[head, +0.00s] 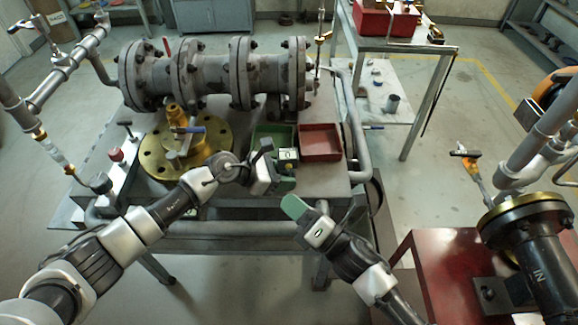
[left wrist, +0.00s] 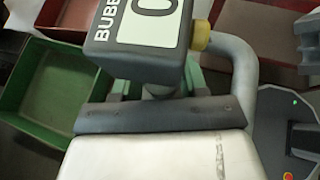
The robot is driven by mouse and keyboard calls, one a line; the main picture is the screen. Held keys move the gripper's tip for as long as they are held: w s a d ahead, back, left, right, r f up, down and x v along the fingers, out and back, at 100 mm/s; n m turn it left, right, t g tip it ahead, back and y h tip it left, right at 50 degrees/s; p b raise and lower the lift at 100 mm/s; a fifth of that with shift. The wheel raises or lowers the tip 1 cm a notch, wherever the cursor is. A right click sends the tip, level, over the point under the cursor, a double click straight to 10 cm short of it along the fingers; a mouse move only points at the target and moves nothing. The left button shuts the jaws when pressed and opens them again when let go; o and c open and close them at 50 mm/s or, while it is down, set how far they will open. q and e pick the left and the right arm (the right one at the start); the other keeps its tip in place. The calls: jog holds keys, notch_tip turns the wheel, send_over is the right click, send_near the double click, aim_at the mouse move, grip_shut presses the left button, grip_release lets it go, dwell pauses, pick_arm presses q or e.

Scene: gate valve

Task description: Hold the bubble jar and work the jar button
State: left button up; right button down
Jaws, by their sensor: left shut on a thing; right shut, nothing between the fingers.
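The bubble jar (head: 288,155) is a small dark block with a white label and a yellow part, in front of the trays. In the left wrist view the jar (left wrist: 140,28) is close up and cut off by the top edge, its label partly readable.
A green tray (head: 260,133) and a red tray (head: 320,156) sit on the bench behind the jar. A brass flange (head: 220,149) is left of them, and a large flanged pipe (head: 210,82) runs behind. A curved grey pipe (head: 359,140) stands at the bench's right end.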

pick_arm(q)
jog(key=o, duration=0.8)
